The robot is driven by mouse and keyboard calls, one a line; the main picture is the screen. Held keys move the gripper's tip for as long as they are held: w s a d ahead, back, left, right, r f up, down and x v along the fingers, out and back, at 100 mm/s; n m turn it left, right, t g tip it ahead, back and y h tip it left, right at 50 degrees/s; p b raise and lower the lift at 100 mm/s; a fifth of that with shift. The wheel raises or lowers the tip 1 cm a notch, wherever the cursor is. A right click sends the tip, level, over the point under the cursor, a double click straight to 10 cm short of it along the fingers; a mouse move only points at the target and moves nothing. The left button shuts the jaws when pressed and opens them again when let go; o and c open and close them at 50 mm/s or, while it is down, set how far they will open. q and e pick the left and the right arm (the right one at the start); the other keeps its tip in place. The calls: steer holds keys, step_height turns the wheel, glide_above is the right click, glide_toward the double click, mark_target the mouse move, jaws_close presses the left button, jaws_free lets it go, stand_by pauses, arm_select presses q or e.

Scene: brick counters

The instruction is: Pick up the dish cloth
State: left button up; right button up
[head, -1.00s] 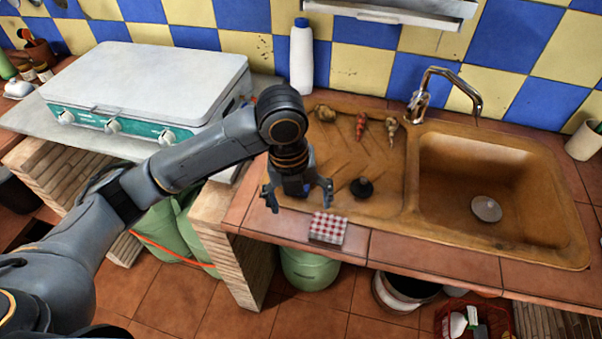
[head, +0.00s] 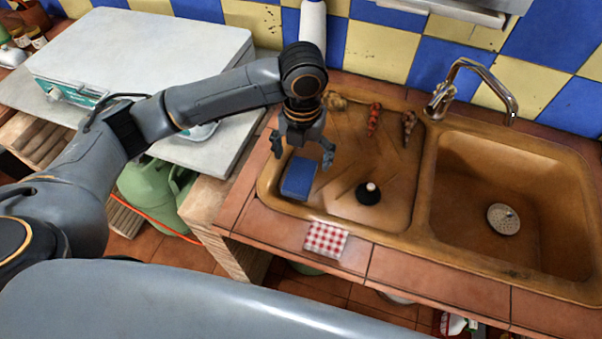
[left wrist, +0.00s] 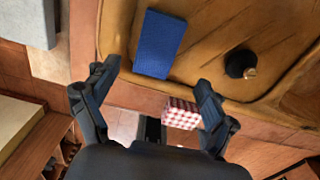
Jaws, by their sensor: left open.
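A folded red-and-white checked cloth (head: 326,240) lies on the tiled front edge of the counter; it also shows in the left wrist view (left wrist: 181,113), near the right finger. A flat blue rectangular piece (head: 298,178) lies on the drainboard; it shows in the left wrist view (left wrist: 158,44) too. I cannot tell whether it is cloth or sponge. My left gripper (head: 303,155) is open and empty above the drainboard, by the far end of the blue piece in the head view. Its spread fingers (left wrist: 158,75) show in the left wrist view. My right gripper is out of view.
A black stopper (head: 368,193) lies on the drainboard (head: 340,205). Small carved-looking items (head: 374,118) lie at its back, with a white bottle (head: 312,35) behind. The sink basin (head: 480,200) and tap (head: 470,85) are right. A white-lidded stove (head: 150,55) stands left.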

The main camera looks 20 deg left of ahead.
mark_target(300, 174)
arm_select(q)
step_height(300, 174, down, 2)
steer(key=shift+f, duration=0.15)
steer(key=shift+w+f, duration=0.1)
steer(key=shift+f, duration=0.2)
steer(key=f, duration=0.1)
steer(key=f+p, duration=0.1)
steer(key=f, duration=0.2)
steer(key=shift+w+a, duration=0.1)
steer(key=shift+a, duration=0.2)
steer(key=shift+f, duration=0.55)
steer(key=c, duration=1.1)
steer(key=shift+c, duration=0.2)
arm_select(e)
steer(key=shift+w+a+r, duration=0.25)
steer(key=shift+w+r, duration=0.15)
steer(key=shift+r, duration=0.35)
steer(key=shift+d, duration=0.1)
